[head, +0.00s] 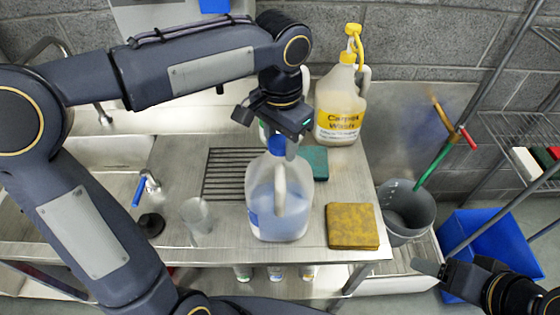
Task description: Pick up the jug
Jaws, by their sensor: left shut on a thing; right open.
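A translucent jug (282,205) with bluish liquid stands upright near the front of the steel counter, its pale handle facing me. I cannot tell from this view whether the jug has left the counter. My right gripper (437,268) is open and empty at the lower right, beyond the counter edge.
A carpet wash bottle (340,108) stands behind the jug. A yellow sponge (352,226) and a green pad (315,162) lie nearby. A clear glass (197,215) is to the left. A grey bucket (405,212) and a blue bin (492,245) are right of the counter (228,246).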

